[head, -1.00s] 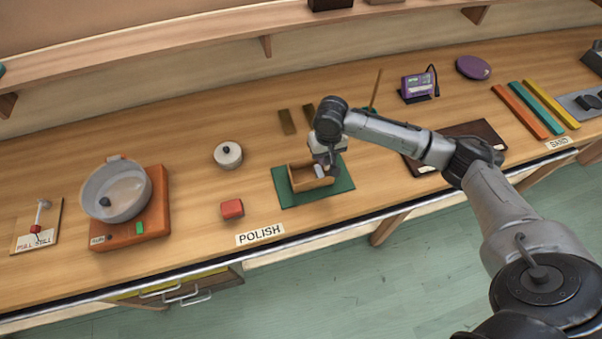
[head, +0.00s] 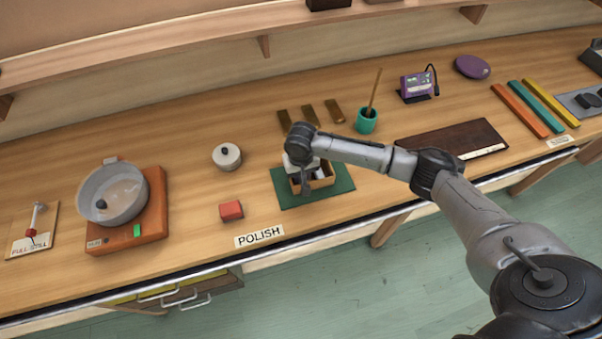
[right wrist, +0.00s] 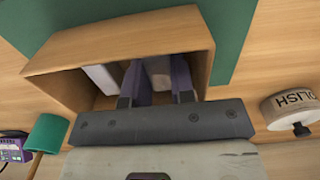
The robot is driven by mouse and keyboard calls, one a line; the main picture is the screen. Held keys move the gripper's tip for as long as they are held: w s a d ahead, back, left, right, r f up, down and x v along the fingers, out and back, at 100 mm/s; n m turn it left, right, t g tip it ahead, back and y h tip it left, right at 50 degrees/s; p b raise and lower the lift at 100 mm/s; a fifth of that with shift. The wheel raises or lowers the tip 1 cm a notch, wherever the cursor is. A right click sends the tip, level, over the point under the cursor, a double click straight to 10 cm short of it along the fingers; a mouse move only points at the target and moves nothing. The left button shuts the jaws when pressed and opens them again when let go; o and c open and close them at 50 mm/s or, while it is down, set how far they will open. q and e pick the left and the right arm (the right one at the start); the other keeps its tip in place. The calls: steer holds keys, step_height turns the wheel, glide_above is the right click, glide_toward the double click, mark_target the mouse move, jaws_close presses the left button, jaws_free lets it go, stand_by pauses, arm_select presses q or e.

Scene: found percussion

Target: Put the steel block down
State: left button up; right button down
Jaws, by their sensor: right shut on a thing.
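My right gripper (head: 305,182) reaches down into an open wooden box (right wrist: 120,38) on a green mat (right wrist: 230,30). In the right wrist view both purple-grey fingers are inside the box, shut on a pale grey block (right wrist: 158,70), which I take for the steel block. Its lower part is hidden. A second pale block (right wrist: 101,78) lies beside the fingers in the same box. The box (head: 326,184) also shows in the head view, partly hidden by my gripper. My left gripper is not in view.
A "POLISH" label (head: 259,236) and a red block (head: 231,210) are near the mat. A lidded round tin (head: 227,156), brown bars (head: 310,114), a teal cup (head: 366,121) and a dark board (head: 450,142) stand around it. Bare wood lies between the tin and the mat.

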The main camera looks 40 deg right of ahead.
stand_by(0.3)
steer(key=c, duration=1.2)
jaws_free()
steer(key=shift+f, duration=0.1)
steer(key=shift+c, duration=0.2)
